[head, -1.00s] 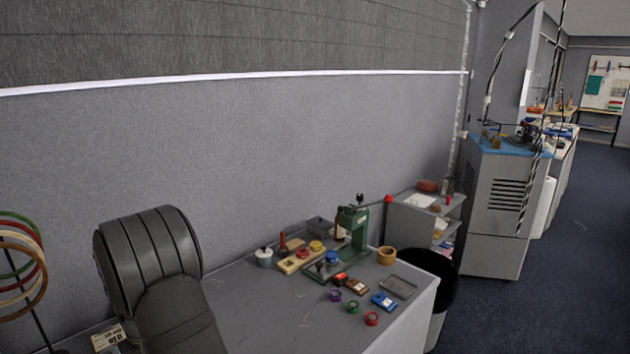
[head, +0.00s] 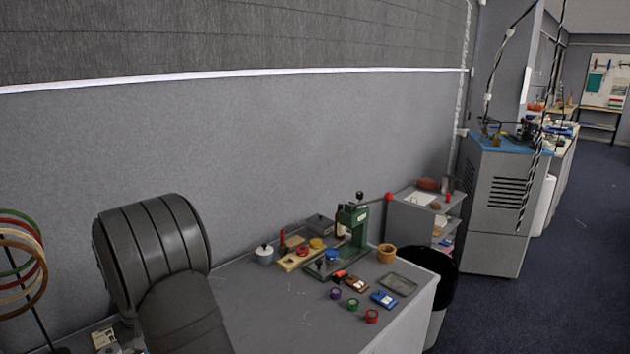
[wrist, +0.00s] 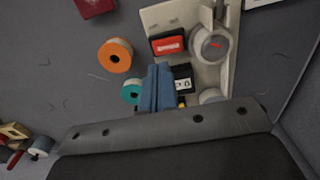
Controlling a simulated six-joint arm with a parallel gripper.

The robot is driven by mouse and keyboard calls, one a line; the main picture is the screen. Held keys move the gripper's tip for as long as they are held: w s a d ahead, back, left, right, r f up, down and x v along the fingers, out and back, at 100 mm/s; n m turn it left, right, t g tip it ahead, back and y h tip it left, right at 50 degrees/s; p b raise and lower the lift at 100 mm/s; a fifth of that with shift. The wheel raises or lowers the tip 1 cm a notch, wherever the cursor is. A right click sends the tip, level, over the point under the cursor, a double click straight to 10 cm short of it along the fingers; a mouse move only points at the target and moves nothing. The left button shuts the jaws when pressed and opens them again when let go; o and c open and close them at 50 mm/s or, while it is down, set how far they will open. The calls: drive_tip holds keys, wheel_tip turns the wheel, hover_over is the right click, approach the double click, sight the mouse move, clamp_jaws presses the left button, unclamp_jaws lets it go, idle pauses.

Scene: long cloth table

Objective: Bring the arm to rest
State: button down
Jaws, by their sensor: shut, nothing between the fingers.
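My gripper (wrist: 158,88) shows in the wrist view as two blue fingers close together, shut and empty. It points over a grey surface, beside a teal ring (wrist: 131,92) and a black block with white marks (wrist: 182,76). In the head view my large grey arm links stand at the lower left, and my gripper cannot be made out there. The grey table (head: 262,308) shows to the right of the arm.
In the wrist view an orange roll (wrist: 115,51) and a red-topped black box (wrist: 167,44) lie near the fingers. In the head view a green press (head: 351,222), a wooden cup (head: 386,253) and a grey tray (head: 398,284) stand on the table. Coloured rings (head: 20,262) stand at far left.

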drive_tip(key=shift+r, duration=0.8)
wheel_tip(320, 180, down, 7)
drive_tip(key=shift+f, duration=0.1)
drive_tip(key=shift+r, duration=0.2)
